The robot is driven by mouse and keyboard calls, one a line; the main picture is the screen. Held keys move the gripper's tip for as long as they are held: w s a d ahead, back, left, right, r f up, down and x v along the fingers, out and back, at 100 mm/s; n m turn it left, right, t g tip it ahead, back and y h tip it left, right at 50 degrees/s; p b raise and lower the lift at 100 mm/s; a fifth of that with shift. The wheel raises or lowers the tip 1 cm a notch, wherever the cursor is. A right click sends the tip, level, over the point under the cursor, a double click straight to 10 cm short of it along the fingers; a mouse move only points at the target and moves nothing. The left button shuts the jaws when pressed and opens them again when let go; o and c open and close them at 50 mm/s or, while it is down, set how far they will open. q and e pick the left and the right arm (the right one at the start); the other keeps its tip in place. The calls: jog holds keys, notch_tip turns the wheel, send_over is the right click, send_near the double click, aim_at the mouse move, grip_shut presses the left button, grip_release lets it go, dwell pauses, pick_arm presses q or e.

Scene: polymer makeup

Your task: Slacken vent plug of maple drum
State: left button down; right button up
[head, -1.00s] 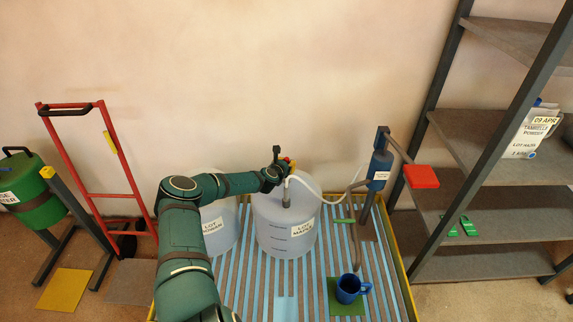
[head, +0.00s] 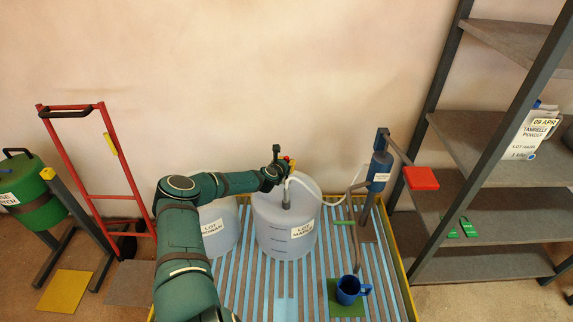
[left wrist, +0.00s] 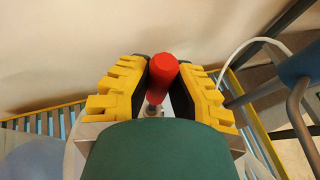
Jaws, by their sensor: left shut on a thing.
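The maple drum (head: 284,231) is a translucent white drum labelled LOT MAPLE, standing on a slatted platform. My left gripper (head: 287,161) is at the top of this drum. In the left wrist view its yellow and black fingers (left wrist: 160,88) are shut on the red vent plug (left wrist: 162,76), which stands between the pads. In the head view the plug is mostly hidden by the gripper. A second drum, labelled LOT ROWAN (head: 217,232), stands to the left, partly behind my left arm. My right gripper is not in view.
A pale hose runs from the maple drum to a blue pump (head: 379,168) at the platform's right. A blue mug (head: 349,289) stands on a green mat (head: 343,310). A shelf rack (head: 492,200) is at right, a red hand truck (head: 86,165) at left.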

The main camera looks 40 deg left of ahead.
aim_at(287, 157)
pick_arm(q)
jog(key=shift+r, duration=0.1)
dwell(0.3)
jog(key=shift+r+p, duration=0.9)
jog(key=shift+r, duration=0.5)
